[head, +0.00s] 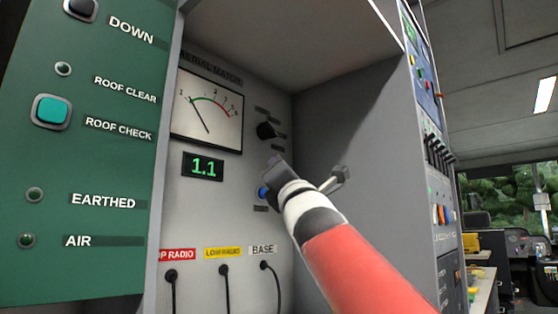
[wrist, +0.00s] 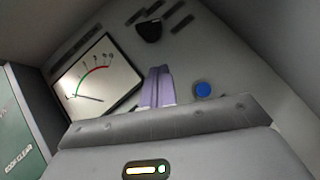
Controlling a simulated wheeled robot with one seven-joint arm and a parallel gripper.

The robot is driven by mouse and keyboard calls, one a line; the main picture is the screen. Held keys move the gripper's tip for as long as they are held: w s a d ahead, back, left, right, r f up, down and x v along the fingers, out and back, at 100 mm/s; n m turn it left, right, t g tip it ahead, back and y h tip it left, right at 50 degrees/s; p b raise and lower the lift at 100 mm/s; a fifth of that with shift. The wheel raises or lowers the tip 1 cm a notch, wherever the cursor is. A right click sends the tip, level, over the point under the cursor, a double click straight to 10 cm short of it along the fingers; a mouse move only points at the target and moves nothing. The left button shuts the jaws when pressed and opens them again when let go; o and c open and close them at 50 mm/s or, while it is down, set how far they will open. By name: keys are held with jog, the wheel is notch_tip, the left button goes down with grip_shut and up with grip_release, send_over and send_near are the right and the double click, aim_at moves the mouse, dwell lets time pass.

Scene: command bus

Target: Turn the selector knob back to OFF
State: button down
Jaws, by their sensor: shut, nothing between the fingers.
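The black selector knob (head: 266,130) sits on the grey back panel of the recess, right of the meter, with small dark labels around it that I cannot read. It also shows at the top of the wrist view (wrist: 150,31). My gripper (head: 275,162) is below the knob in the head view, in front of the panel, apart from the knob. In the wrist view its purple-grey fingers (wrist: 157,87) are together and empty, pointing at the panel between the meter and a blue button. Which label the knob points to is too small to tell.
The blue button (head: 262,192) is below the knob, close beside my gripper. The dial meter (head: 207,112) and a green 1.1 display (head: 203,166) are left. Cables hang from sockets under the BASE label (head: 263,250) and two others. The recess side wall (head: 340,130) bounds the right.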

jog(key=p, duration=0.5)
send_near(269, 136)
jog(key=w+a+r, duration=0.1)
jog(key=w+a, duration=0.1)
jog(key=w, duration=0.1)
jog(key=shift+w+d+r+p, duration=0.1)
jog(key=shift+w+r+p, duration=0.05)
jog(key=shift+r+p, duration=0.35)
jog(key=shift+w+d+r+p, duration=0.1)
jog(key=shift+r+p, duration=0.3)
jog(key=shift+p, duration=0.15)
jog(key=shift+w+d+r+p, duration=0.25)
jog(key=shift+r+p, duration=0.1)
jog(key=shift+p, duration=0.15)
jog(key=shift+a+f+n, duration=0.1)
jog(key=shift+a+n, duration=0.05)
jog(key=shift+n, duration=0.15)
